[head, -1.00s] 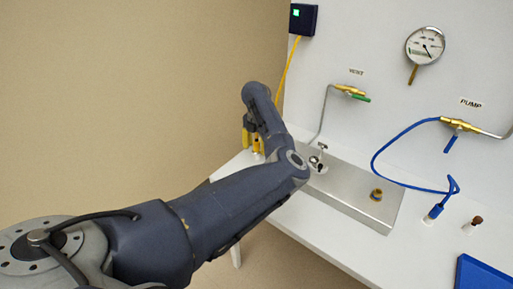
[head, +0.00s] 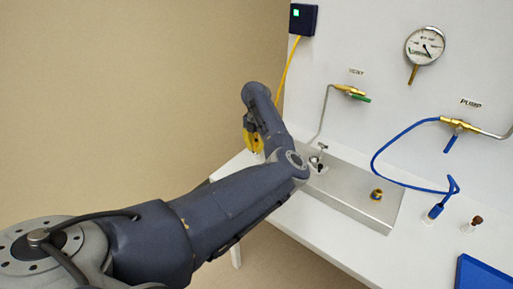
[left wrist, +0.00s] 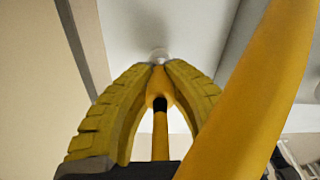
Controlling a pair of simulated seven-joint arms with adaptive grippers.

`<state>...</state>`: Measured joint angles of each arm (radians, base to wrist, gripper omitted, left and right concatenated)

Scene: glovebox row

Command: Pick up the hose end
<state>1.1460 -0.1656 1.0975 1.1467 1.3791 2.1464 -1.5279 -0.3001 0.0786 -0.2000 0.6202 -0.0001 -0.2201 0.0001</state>
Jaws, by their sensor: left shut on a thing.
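The blue hose (head: 375,158) loops from the brass pump fitting (head: 459,124) down to the bench. Its blue end (head: 435,211) stands in a small pale holder, well to the right of my left gripper (head: 255,150). That gripper has yellow ribbed fingers, pointing down at the bench's far left. In the left wrist view its fingertips (left wrist: 159,70) are shut on a slim yellow-orange piece (left wrist: 160,98) with a black band. A small white part shows just beyond the tips. My right gripper is not in view.
A yellow cable (head: 287,67) hangs from the black box (head: 303,19) with a green light towards my left gripper. A metal plate (head: 345,205) bears a brass-and-blue port (head: 376,195). A brown-topped piece (head: 476,221) and blue tray (head: 482,277) are at right.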

